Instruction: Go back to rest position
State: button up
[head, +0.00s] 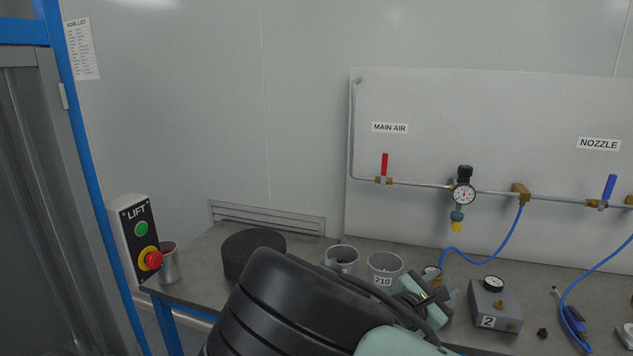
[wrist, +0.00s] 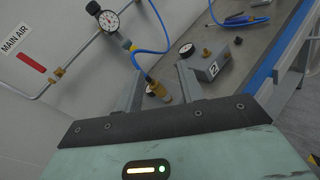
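My gripper (head: 440,298) is over the bench at the lower middle right of the head view, with its pale green body and dark fingers showing. In the wrist view my gripper (wrist: 159,72) has its two grey fingers spread apart. A brass fitting (wrist: 158,90) on a blue hose shows between them, seemingly beyond the fingers; nothing looks gripped. My black arm covers the lower middle of the head view and hides part of the bench.
The bench (head: 205,265) holds a black round block (head: 243,240), several metal cups including one marked 210 (head: 384,266), and a grey gauge box marked 2 (head: 495,310). A LIFT button box (head: 135,235) is at left. Blue hoses (head: 505,245) hang from the wall panel.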

jog(key=s+f+m+g+y, duration=0.45)
jog(key=s+m+g, duration=0.35)
jog(key=s, duration=0.5)
jog(key=s+a+r+m+g+y, duration=0.1)
jog(key=s+a+r+y, duration=0.3)
jog(key=s, duration=0.5)
jog(key=s+a+r+m+g+y, duration=0.1)
jog(key=s+a+r+m+y, duration=0.3)
jog(key=s+a+r, duration=0.4)
jog(key=shift+s+r+g+y, duration=0.4)
jog(key=shift+s+r+y, duration=0.35)
jog(key=shift+s+r, duration=0.2)
jog(key=shift+d+m, duration=0.15)
jog(key=shift+m, duration=0.15)
